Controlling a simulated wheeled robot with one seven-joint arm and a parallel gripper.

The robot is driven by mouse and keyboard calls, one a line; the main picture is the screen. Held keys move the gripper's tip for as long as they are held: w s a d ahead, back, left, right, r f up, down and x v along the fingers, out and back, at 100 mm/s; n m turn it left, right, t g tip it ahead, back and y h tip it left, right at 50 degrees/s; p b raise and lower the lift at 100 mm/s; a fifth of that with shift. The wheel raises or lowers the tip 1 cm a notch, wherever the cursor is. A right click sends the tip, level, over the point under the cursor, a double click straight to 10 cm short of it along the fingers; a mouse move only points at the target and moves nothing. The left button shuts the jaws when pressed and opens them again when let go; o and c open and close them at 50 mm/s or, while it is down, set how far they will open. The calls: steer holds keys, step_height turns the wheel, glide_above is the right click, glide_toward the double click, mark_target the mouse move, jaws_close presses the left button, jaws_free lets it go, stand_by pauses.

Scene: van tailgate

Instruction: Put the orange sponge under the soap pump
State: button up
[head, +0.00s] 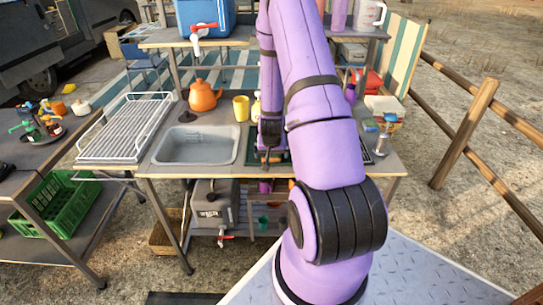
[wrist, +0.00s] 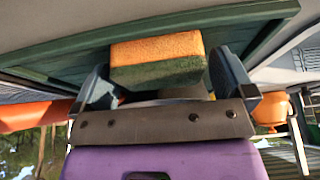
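The orange sponge (wrist: 158,50), with a dark green layer on one face, lies in a dark green-edged tray (wrist: 50,62) in the wrist view. My gripper (wrist: 165,80) has its two fingers apart, one toward each side of the sponge. No clear grip on it shows. In the head view my arm hides most of the gripper, which is low over the green-edged tray (head: 251,146) right of the sink; the sponge is mostly hidden there. A pump bottle that looks like the soap pump (head: 382,140) stands at the counter's right end, well apart from the gripper.
A grey sink (head: 196,146) and a white dish rack (head: 125,130) are to the left. An orange kettle (head: 204,96), yellow cup (head: 241,108) and yellow bottle (head: 256,108) stand behind. A blue-green block (head: 370,125) lies near the pump. An upper shelf (head: 160,38) overhangs the back.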

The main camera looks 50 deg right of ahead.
steer(key=c, duration=0.7)
steer(key=shift+c, duration=0.6)
steer(key=shift+r, duration=0.15)
